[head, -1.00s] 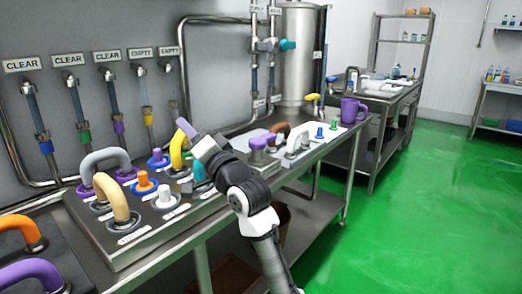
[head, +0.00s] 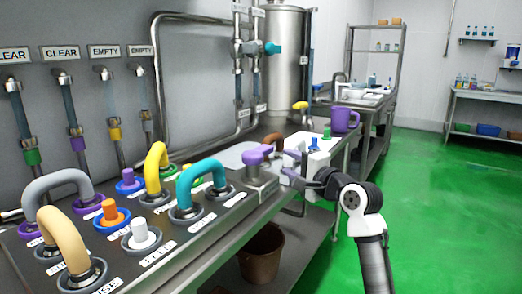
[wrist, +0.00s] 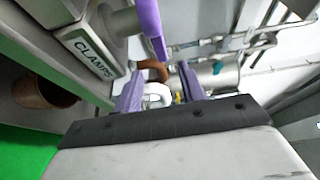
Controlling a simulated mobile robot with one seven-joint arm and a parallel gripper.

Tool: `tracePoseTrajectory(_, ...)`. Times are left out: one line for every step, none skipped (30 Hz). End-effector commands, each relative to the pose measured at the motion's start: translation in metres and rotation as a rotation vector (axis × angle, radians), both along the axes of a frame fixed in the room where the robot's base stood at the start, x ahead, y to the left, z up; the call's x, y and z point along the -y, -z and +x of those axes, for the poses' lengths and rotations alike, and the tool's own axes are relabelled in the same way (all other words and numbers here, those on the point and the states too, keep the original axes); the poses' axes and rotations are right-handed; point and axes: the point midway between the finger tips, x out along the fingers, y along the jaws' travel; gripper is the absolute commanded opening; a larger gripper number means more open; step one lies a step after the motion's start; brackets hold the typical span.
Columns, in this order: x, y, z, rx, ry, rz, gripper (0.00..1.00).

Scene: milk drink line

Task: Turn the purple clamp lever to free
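The purple clamp lever (head: 255,153) sits on a grey metal block on the bench, at mid-picture in the head view. In the wrist view its purple bar (wrist: 149,24) reaches in from the top, beside a block with a label reading CLAMPS. My gripper (head: 291,166) is just right of the lever in the head view. In the wrist view its two purple fingers (wrist: 160,86) stand apart with nothing held between them. The lever's bar ends ahead of the gap between the fingers, apparently apart from them.
Left of the lever, a panel carries a teal hose loop (head: 202,180), a yellow loop (head: 158,165) and several coloured plugs. A white fixture (head: 318,158) and a purple jug (head: 343,120) stand beyond my gripper. A brown bucket (head: 262,252) is below the bench. The green floor at right is clear.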

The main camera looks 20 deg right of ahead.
Motion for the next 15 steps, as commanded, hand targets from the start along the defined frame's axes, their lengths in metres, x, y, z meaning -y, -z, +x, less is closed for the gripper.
tracePoseTrajectory(-0.004, -0.001, 0.01, -0.002, -0.003, -0.003, 0.4)
tracePoseTrajectory(-0.006, -0.001, 0.016, -0.002, -0.003, -0.003, 0.4)
tracePoseTrajectory(-0.009, -0.001, 0.024, -0.002, -0.004, -0.003, 0.4)
tracePoseTrajectory(-0.01, -0.001, 0.03, -0.002, -0.003, -0.003, 0.4)
tracePoseTrajectory(-0.012, -0.001, 0.037, -0.002, -0.003, -0.004, 0.4)
tracePoseTrajectory(-0.014, -0.001, 0.046, -0.003, -0.003, -0.004, 0.4)
tracePoseTrajectory(-0.016, -0.001, 0.052, -0.001, -0.003, -0.003, 0.4)
tracePoseTrajectory(-0.018, -0.001, 0.058, -0.003, -0.003, -0.004, 0.4)
tracePoseTrajectory(-0.02, -0.001, 0.066, -0.001, -0.002, -0.004, 0.4)
tracePoseTrajectory(-0.021, -0.001, 0.072, -0.002, -0.002, -0.004, 0.4)
tracePoseTrajectory(-0.023, -0.001, 0.078, -0.002, -0.003, -0.004, 0.4)
tracePoseTrajectory(-0.025, -0.001, 0.085, -0.002, -0.002, -0.004, 0.4)
tracePoseTrajectory(-0.026, -0.001, 0.089, -0.001, -0.002, -0.004, 0.4)
tracePoseTrajectory(-0.027, 0.0, 0.094, -0.001, -0.001, -0.003, 0.4)
tracePoseTrajectory(-0.029, 0.0, 0.099, -0.001, -0.002, -0.002, 0.4)
